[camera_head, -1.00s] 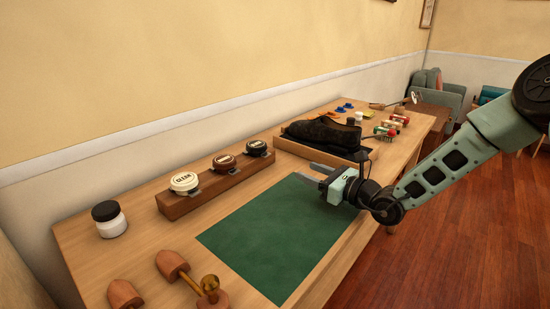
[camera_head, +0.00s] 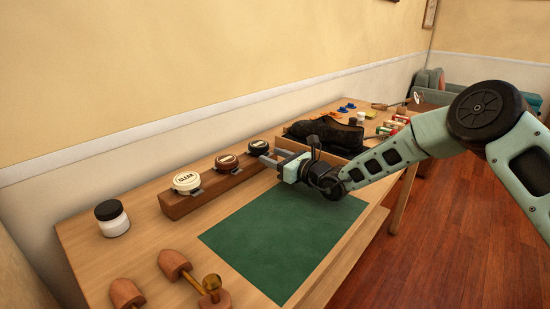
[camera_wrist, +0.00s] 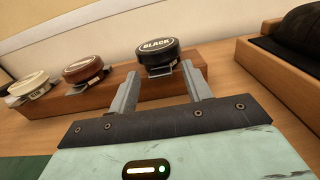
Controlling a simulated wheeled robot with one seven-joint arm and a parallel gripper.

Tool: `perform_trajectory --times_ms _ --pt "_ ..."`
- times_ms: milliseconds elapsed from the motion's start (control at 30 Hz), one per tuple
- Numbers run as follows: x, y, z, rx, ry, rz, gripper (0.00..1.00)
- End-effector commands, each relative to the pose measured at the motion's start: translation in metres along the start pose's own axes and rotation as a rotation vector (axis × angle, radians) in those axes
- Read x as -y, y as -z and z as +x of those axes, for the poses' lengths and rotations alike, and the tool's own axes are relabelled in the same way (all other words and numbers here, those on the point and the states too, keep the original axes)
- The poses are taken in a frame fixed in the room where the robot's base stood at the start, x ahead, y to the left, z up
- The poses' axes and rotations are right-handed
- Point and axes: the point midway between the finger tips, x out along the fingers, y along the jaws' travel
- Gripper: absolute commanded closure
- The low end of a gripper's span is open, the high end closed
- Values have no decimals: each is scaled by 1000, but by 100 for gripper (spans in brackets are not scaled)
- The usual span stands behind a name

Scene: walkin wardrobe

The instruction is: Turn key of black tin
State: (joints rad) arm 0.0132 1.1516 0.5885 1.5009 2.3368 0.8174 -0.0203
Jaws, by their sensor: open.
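The black tin (camera_wrist: 157,50), a round tin with a dark lid marked BLACK, sits at the right end of a wooden block (camera_wrist: 120,98). In the head view the tin (camera_head: 257,146) is next to my fingertips. Its key (camera_wrist: 162,70) seems to be the small grey metal piece at the tin's front side; its exact shape is hard to tell. My gripper (camera_wrist: 159,82) is open and empty, its fingers pointing at the front of the tin, one to each side. I cannot tell whether the fingers touch the tin.
A brown tin (camera_wrist: 84,69) and a cream tin (camera_wrist: 28,84) stand to the left on the same block. A wooden tray (camera_wrist: 262,62) with a dark shoe (camera_head: 325,133) is close on the right. The green mat (camera_head: 280,240) is bare. A white jar (camera_head: 112,218) stands at the left.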

Motion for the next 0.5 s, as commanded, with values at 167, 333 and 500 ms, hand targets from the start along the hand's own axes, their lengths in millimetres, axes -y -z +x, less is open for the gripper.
perform_trajectory --times_ms 167,333,500 --pt "0 0 0 0 0 0 65" --pt "0 0 0 0 0 0 96" --pt "0 0 0 0 0 7 96"
